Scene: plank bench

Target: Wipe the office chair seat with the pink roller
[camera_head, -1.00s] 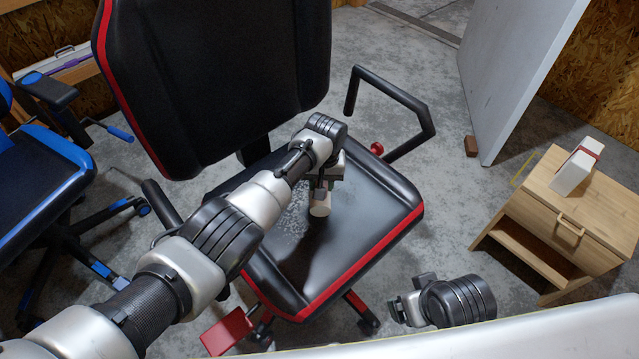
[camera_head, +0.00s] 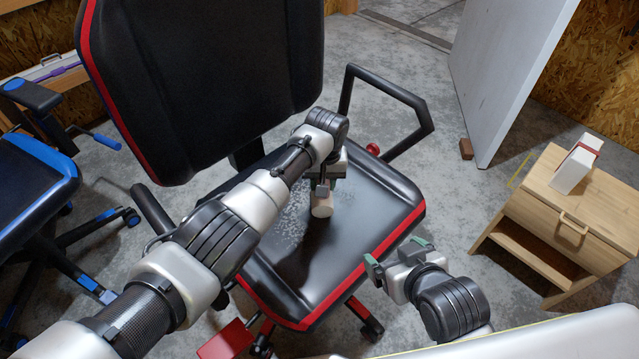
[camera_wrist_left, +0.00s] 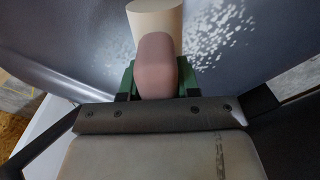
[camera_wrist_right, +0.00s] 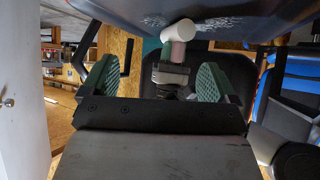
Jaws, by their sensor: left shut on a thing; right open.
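The office chair seat (camera_head: 375,207) is black with red edging, in the middle of the head view. Whitish speckles (camera_head: 284,222) mark its left part, and a shiny dark area lies beside them. My left gripper (camera_head: 325,182) is shut on the pink handle of the roller (camera_wrist_left: 155,65). The roller's cream-white head (camera_head: 321,205) is down at the seat; exact contact is hard to tell. My right gripper (camera_head: 397,257) is open and empty at the seat's front right edge.
The chair's backrest (camera_head: 200,80) rises behind the seat, with a black armrest (camera_head: 395,90) at the right. A blue and black chair (camera_head: 35,185) stands at the left. A wooden cabinet (camera_head: 575,215) holding a white box (camera_head: 577,165) is at the right, near a pale door panel (camera_head: 505,70).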

